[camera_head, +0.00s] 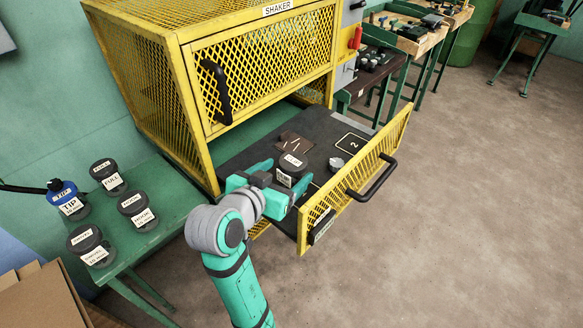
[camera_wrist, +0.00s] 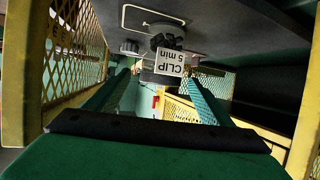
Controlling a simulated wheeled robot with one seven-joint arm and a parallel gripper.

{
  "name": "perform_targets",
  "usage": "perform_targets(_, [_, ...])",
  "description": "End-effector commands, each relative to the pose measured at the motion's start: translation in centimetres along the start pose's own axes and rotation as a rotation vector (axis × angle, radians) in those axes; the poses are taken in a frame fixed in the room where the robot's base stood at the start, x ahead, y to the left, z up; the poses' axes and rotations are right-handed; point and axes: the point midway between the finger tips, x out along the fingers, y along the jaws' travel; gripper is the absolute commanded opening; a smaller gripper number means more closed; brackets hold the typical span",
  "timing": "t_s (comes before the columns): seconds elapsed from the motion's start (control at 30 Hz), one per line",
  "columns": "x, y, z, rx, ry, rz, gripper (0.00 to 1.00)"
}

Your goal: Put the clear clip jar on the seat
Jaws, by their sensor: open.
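The clip jar (camera_head: 291,170) has a dark lid with a white label and stands on the dark deck of the pulled-out drawer. In the wrist view the jar (camera_wrist: 166,42) carries a label reading "CLIP 5 min". My gripper (camera_head: 270,184) is open at the jar, its fingers reaching towards it; in the wrist view the jar shows between the fingertips (camera_wrist: 163,72). Contact cannot be told. A white-outlined square marked "2" (camera_head: 351,143) is on the deck at the right. Part of another white outline shows beside the jar. Which spot is the seat is not clear.
The yellow mesh shaker cabinet (camera_head: 262,75) stands behind the drawer. The drawer's mesh front (camera_head: 335,205) has a black handle (camera_head: 372,180). A brown plate (camera_head: 293,142) and small grey disc (camera_head: 336,164) lie on the deck. Several labelled jars stand on the green side table (camera_head: 165,190).

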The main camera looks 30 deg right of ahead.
Motion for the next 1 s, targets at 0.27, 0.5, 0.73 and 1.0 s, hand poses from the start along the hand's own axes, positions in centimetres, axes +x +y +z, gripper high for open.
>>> perform_targets(0.27, [-5.1, -0.1, -0.1, 0.002, 0.002, -0.003, 0.74])
perform_targets(0.5, [-7.0, -0.1, 0.0, 0.0, 0.0, -0.003, 0.74])
perform_targets(0.73, [-7.1, 0.0, 0.0, 0.0, 0.0, -0.001, 0.74])
perform_targets(1.0, [-7.0, 0.0, 0.0, 0.0, 0.0, -0.001, 0.74])
